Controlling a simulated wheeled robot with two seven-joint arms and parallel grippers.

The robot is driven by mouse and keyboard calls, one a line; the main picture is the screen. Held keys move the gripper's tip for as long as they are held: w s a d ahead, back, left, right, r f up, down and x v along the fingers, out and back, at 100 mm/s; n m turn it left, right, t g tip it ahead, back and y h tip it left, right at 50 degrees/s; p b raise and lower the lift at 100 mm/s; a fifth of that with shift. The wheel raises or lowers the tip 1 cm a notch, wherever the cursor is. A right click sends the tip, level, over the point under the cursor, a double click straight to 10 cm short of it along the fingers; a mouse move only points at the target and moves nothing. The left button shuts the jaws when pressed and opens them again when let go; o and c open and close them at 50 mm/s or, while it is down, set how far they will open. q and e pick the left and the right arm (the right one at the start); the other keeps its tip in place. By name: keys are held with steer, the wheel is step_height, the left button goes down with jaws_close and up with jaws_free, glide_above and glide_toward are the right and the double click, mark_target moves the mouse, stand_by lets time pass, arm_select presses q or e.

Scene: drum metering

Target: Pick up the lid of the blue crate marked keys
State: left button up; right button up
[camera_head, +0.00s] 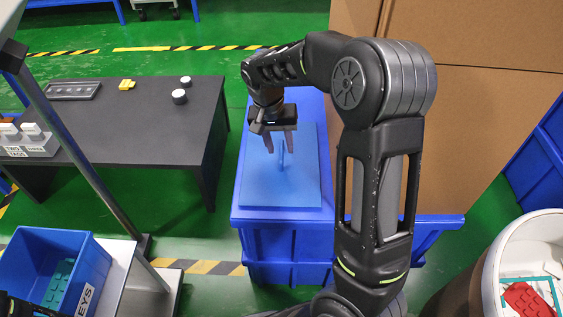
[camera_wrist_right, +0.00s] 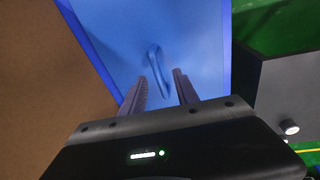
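A flat blue lid (camera_head: 258,185) with a thin upright loop handle (camera_head: 282,158) lies on top of a blue crate (camera_head: 290,245) in the middle of the head view. The open blue crate marked keys (camera_head: 98,272) stands at the lower left, its label partly readable, with a green piece inside. My right gripper (camera_head: 281,150) is open over the lid, its fingers on either side of the handle. In the right wrist view the handle (camera_wrist_right: 158,70) shows ahead of and between the spread fingers (camera_wrist_right: 160,82). My left gripper's fingers do not show.
A dark table (camera_head: 140,120) at left holds a grey tray (camera_head: 73,91), a yellow piece (camera_head: 127,85) and small white-topped round pieces. Large cardboard boxes (camera_head: 475,120) stand close to the right of the lid. A white-rimmed drum (camera_head: 490,275) is at lower right.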

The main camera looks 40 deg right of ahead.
steer(key=shift+d+f, duration=0.15)
steer(key=shift+f, duration=0.5)
steer(key=shift+c, duration=0.4)
jaws_close()
steer(key=shift+r, duration=0.1)
stand_by(0.8)
